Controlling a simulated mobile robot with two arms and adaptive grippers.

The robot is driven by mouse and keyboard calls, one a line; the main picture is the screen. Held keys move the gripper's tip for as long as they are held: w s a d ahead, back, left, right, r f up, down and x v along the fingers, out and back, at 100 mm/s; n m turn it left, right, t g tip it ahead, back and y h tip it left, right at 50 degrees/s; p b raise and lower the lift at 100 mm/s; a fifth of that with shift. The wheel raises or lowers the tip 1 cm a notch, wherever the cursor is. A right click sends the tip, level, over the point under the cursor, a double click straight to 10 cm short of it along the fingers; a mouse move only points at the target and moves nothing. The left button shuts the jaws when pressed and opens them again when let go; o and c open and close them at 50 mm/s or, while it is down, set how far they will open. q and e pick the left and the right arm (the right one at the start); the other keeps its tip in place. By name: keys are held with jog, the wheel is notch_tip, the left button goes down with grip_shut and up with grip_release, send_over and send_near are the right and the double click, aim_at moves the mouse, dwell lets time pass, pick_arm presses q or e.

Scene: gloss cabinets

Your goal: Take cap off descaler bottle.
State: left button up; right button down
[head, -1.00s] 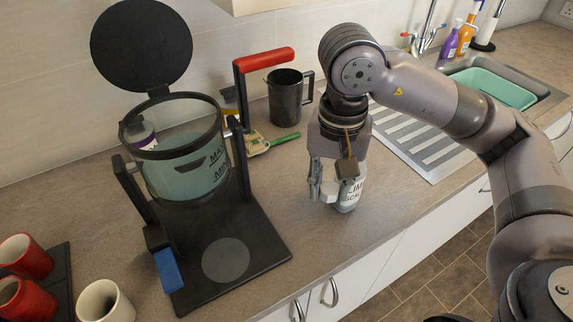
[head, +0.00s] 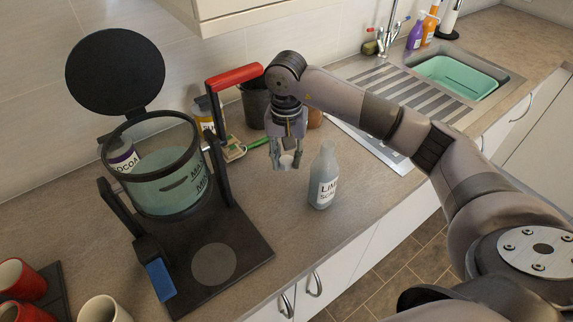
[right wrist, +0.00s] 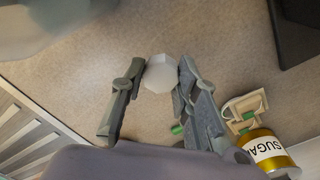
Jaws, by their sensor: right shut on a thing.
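The descaler bottle (head: 323,180) stands upright on the worktop in the head view, grey with a white label. Its neck is bare at the top. My right gripper (head: 286,164) is left of the bottle and apart from it, shut on the small white cap (head: 288,160). In the right wrist view the cap (right wrist: 162,73) sits between the two fingertips of my right gripper (right wrist: 155,75), above the worktop. A blurred grey-green shape fills that view's upper left corner; I cannot tell for sure what it is. My left gripper is not in view.
A black-framed machine (head: 232,258) with a clear tank and red handle stands to the left. A dark jug (head: 255,103) is behind my right gripper. The draining board (head: 385,100) and sink (head: 460,75) lie to the right. The worktop in front of the bottle is narrow.

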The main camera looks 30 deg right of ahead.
aim_at(286, 178)
notch_tip(286, 178, down, 4)
jog(key=shift+f+p, duration=0.1)
jog(key=shift+p, duration=0.45)
jog(key=shift+f, duration=0.35)
jog(key=c, duration=1.2)
grip_release()
